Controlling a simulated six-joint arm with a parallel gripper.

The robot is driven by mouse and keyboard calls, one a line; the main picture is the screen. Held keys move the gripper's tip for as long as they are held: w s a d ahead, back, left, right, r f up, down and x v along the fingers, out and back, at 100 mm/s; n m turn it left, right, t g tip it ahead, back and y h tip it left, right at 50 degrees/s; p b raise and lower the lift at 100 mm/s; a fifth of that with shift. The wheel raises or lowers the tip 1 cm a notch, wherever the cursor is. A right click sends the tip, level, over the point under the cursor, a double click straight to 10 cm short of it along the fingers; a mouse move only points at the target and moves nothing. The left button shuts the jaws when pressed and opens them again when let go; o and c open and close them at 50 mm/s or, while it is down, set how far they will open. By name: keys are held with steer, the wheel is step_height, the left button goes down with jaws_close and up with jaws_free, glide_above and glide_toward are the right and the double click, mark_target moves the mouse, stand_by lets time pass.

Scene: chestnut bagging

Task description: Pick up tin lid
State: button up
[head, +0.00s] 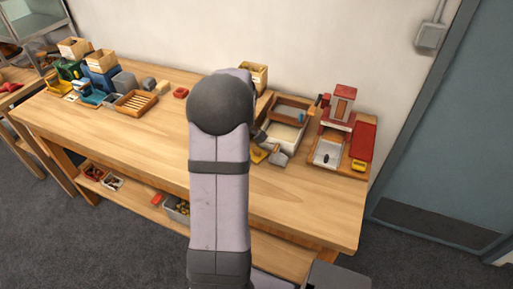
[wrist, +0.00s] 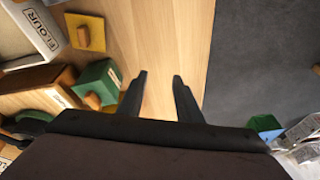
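In the wrist view, a flat yellow square piece with a wooden knob (wrist: 85,32) lies on the table and looks like a lid. A green box-like piece with a wooden knob (wrist: 97,86) is nearer, left of my gripper. I cannot tell for certain which is the tin lid. My gripper (wrist: 159,75) is open and empty, its two dark fingers apart with bare wood showing between them. Both pieces are left of the fingers, and neither is between them. In the head view my arm hides much of the middle of the table.
A container marked FLOUR (wrist: 40,28) and a wooden box (wrist: 38,92) stand at the left in the wrist view. The table edge is right of my gripper, with grey floor beyond. In the head view, a red-roofed toy (head: 340,105) and a red panel (head: 363,141) are at the right.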

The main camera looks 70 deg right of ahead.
steer(key=h+p, duration=0.1)
steer(key=p, duration=0.1)
glide_toward(259, 152)
steer(key=f, duration=0.1)
steer(key=shift+w+f+m+t+p, duration=0.2)
steer(key=shift+f+p, duration=0.25)
steer(key=shift+f, duration=0.2)
steer(key=shift+w+f+m+t+p, duration=0.1)
steer(key=shift+w+f+m+p, duration=0.1)
steer(key=shift+f+p, duration=0.35)
steer(key=shift+p+x, duration=1.05)
steer(key=shift+x, duration=1.3)
steer(key=shift+d, duration=0.15)
jaws_close()
